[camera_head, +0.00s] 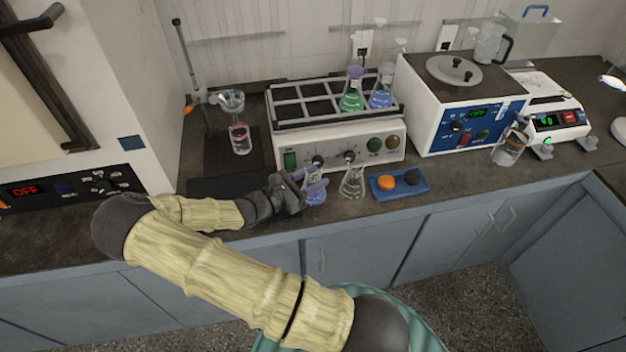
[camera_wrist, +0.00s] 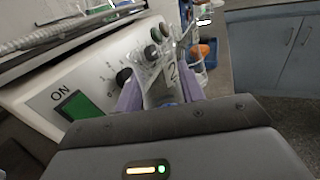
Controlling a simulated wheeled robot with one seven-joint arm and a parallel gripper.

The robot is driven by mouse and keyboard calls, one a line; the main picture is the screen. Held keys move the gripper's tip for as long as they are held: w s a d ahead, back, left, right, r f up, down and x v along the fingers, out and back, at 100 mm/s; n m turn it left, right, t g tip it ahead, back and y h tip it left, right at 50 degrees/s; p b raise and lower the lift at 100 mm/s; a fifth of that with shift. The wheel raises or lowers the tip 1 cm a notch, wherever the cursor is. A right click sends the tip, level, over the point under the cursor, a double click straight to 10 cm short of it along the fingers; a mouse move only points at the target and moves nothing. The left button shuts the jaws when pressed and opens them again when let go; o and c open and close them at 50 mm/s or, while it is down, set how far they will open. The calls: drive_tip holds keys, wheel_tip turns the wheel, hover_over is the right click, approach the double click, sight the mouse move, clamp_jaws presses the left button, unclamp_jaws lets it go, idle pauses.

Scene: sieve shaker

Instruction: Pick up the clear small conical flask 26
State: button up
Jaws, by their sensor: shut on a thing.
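My gripper (camera_head: 312,184) is at the front of the shaker, its purple fingers shut on a small conical flask (camera_head: 315,197) that looks bluish low down. In the wrist view my gripper (camera_wrist: 160,92) has this flask (camera_wrist: 166,90) between its fingers, and a "2" shows on it; the rest of the marking is not readable. The fingers hide part of the flask, and I cannot tell whether its base touches the bench. A second, clear conical flask (camera_head: 351,184) stands upright on the bench just to the right, apart from my gripper.
The shaker (camera_head: 340,147) stands close behind, with green and blue flasks in its rack. A blue tray (camera_head: 399,193) with orange and dark round items lies to the right. A beaker with pinkish contents (camera_head: 240,140) stands on the left. The bench's front edge is near.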

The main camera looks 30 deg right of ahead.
drive_tip(key=shift+r, duration=4.85)
wheel_tip(320, 180, up, 5)
drive_tip(key=p, duration=0.5)
drive_tip(key=shift+p, duration=0.35)
